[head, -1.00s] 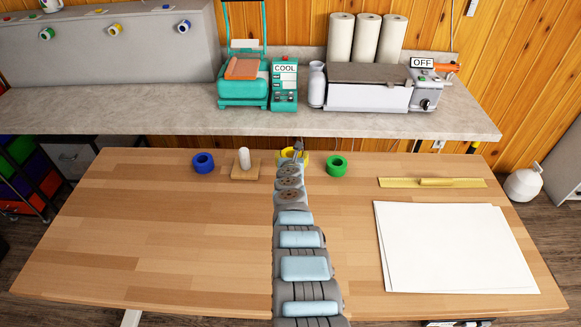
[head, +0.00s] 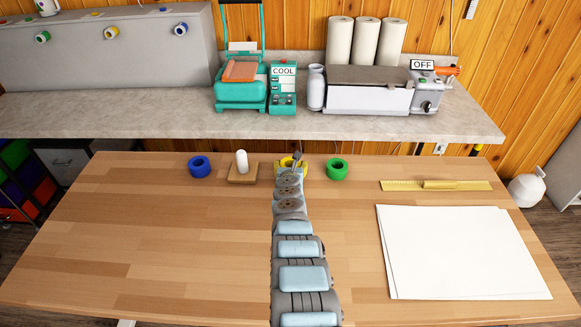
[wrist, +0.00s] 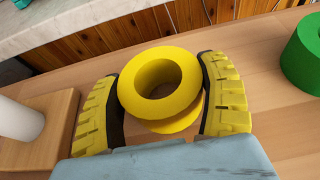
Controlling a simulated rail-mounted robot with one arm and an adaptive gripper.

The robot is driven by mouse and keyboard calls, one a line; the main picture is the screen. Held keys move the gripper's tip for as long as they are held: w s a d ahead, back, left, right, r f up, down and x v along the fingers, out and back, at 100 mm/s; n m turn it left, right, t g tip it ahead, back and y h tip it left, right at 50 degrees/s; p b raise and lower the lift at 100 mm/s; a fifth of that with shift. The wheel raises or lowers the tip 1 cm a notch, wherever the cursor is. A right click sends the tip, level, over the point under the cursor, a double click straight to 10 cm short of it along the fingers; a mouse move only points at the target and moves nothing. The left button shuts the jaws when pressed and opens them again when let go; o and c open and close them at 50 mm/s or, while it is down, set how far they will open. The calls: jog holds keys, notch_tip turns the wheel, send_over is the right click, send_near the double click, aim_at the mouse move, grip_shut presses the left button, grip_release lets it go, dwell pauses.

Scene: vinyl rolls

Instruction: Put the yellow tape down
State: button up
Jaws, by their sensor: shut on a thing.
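The yellow tape (wrist: 160,85) is between the two yellow-padded fingers of my gripper (wrist: 162,105) in the wrist view. The fingers press on its left and right sides. A second yellow edge shows just below the roll, close to the wooden table (wrist: 260,120). I cannot tell whether the roll touches the table. In the head view the yellow tape (head: 290,162) shows at the far edge of the table, partly hidden by my arm, between the wooden peg stand and the green tape.
The green tape (head: 337,169) stands to the right, and the wooden stand with a white peg (head: 242,168) to the left. A blue tape (head: 199,166) lies further left. White sheets (head: 455,255) and a yellow ruler (head: 435,185) lie at right. The table's left half is clear.

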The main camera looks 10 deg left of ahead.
jog(key=shift+f, duration=0.2)
jog(key=o, duration=1.2)
jog(key=shift+r, duration=0.3)
jog(key=shift+s+p, duration=0.15)
jog(key=shift+p, duration=0.2)
